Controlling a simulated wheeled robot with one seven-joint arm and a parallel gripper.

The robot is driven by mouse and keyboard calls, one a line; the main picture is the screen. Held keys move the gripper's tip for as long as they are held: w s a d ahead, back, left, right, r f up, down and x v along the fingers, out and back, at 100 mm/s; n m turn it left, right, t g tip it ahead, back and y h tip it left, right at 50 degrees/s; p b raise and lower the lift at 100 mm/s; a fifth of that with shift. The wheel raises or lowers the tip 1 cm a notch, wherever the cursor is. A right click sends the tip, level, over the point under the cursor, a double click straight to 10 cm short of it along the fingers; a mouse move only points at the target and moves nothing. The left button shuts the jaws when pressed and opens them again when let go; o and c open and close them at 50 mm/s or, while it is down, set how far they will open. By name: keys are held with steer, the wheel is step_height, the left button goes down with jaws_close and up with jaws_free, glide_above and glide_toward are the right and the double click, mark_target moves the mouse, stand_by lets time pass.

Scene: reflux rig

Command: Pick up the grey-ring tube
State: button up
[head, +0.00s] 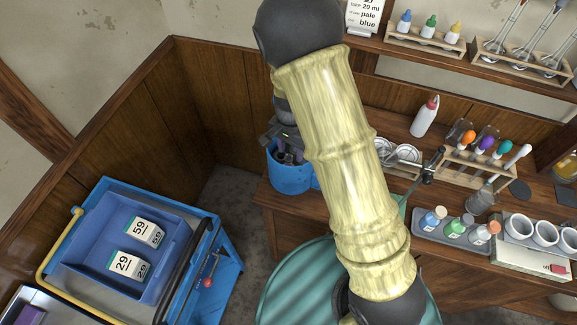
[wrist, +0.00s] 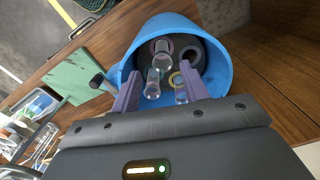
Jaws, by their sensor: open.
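A round blue tub (wrist: 222,68) holds a dark grey insert with glass tubes standing in it. One clear tube (wrist: 152,84) shows between my fingers, nearer the left one; I cannot make out a ring colour on it. Another tube (wrist: 163,58) stands farther in, by a pinkish ring. A third tube (wrist: 181,94) is close to the right finger, by a yellowish ring. A pale grey ring (wrist: 190,54) shows at the insert's right. My gripper (wrist: 160,70) is open, its purple fingers pointing into the tub. In the head view my gripper is above the blue tub (head: 290,180), partly hidden by my arm.
The tub stands on the wooden bench, by its left edge. A green mat (wrist: 82,76) and a dark rod end lie left of it in the wrist view. Bottles (head: 455,228), a tube rack (head: 475,172) and white cups (head: 545,233) stand farther right.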

mark_target(289, 156)
steer(key=shift+f, duration=0.7)
steer(key=shift+a+f+p, duration=0.15)
steer(key=shift+f+p, duration=0.45)
steer(key=shift+f, duration=0.7)
steer(key=shift+a+f+p, duration=0.15)
steer(key=shift+f+p, duration=0.4)
steer(key=shift+f, duration=0.75)
steer(key=c, duration=0.9)
